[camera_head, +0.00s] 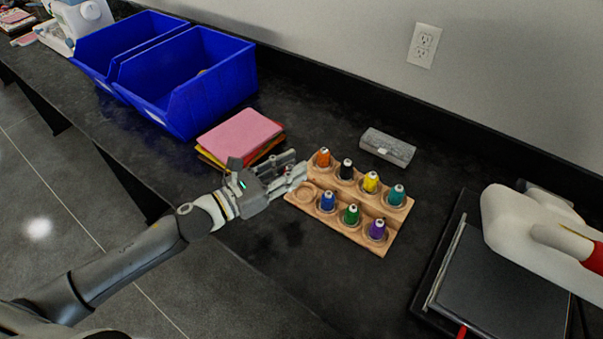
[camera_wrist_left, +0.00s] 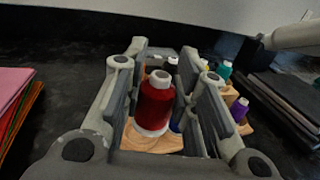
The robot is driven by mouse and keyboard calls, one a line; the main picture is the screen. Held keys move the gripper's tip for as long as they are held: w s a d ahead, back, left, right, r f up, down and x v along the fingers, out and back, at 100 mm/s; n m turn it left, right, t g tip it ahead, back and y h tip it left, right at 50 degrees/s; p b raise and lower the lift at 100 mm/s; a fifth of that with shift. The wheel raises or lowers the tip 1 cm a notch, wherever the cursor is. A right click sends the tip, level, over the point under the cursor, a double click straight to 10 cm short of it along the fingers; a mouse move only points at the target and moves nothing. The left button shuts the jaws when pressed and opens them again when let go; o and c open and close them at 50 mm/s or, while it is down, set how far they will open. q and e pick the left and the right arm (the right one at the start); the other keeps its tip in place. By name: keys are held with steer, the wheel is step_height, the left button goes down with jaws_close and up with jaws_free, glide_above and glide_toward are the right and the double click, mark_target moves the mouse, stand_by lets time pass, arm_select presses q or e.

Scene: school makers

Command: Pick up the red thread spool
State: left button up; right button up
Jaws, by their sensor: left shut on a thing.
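The red thread spool (camera_wrist_left: 154,104) stands upright between the fingers of my left gripper (camera_wrist_left: 155,90) in the left wrist view. The gripper is shut on it. In the head view my left gripper (camera_head: 293,176) reaches over the left end of the wooden spool rack (camera_head: 345,230), and its fingers hide most of the spool. The rack's front-left round recess (camera_head: 305,191) looks empty beside the fingers. I cannot tell how high the spool is above the rack. My right gripper is not in view.
The rack also holds orange (camera_head: 323,158), black, yellow, teal, blue (camera_head: 327,201), green and purple spools. Pink and coloured sheets (camera_head: 240,135) lie left of the rack, with blue bins (camera_head: 190,85) behind. A grey box (camera_head: 388,147) lies behind. A white machine (camera_head: 530,225) stands right.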

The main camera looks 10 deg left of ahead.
arm_select(q)
steer(key=s+a+r+b, duration=0.2)
steer(key=s+a+r, duration=0.2)
steer(key=s, duration=0.4)
steer(key=shift+a+r, duration=0.35)
steer(key=shift+a, duration=0.25)
